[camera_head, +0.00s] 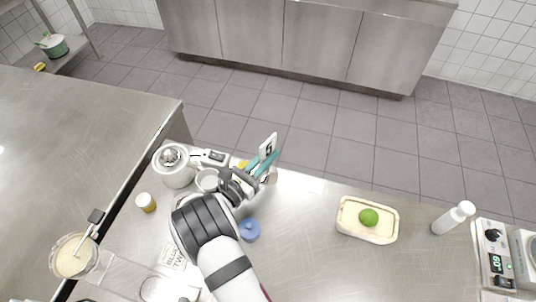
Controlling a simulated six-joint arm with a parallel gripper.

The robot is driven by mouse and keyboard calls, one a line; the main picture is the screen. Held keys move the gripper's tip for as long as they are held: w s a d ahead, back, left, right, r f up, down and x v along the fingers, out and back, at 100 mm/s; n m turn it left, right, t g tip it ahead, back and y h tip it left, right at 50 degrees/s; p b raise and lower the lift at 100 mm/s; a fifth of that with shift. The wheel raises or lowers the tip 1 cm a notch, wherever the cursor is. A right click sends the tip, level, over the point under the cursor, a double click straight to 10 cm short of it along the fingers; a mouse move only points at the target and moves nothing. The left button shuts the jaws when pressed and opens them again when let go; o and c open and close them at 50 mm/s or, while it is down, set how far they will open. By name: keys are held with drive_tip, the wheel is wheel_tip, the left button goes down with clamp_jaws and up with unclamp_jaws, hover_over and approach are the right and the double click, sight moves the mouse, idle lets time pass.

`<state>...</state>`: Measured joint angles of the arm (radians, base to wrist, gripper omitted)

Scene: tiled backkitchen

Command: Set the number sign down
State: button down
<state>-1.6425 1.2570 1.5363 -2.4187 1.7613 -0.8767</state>
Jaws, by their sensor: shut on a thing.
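The number sign (268,143) is a small white plate with a dark numeral. It shows upright and slightly tilted near the far edge of the steel counter (305,225). My gripper (264,162) reaches up and right from my arm, with its teal fingers shut on the sign. The fingers hide the sign's lower part. I cannot tell from this view whether its base touches the counter.
A blue object (249,230) lies nearer. A cream dish (349,217) holds a green lime (368,217). The counter between the gripper and dish is clear.

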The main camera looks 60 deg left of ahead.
drive_tip(key=c, duration=0.9)
unclamp_jaws()
drive_tip(key=shift+f, duration=0.1)
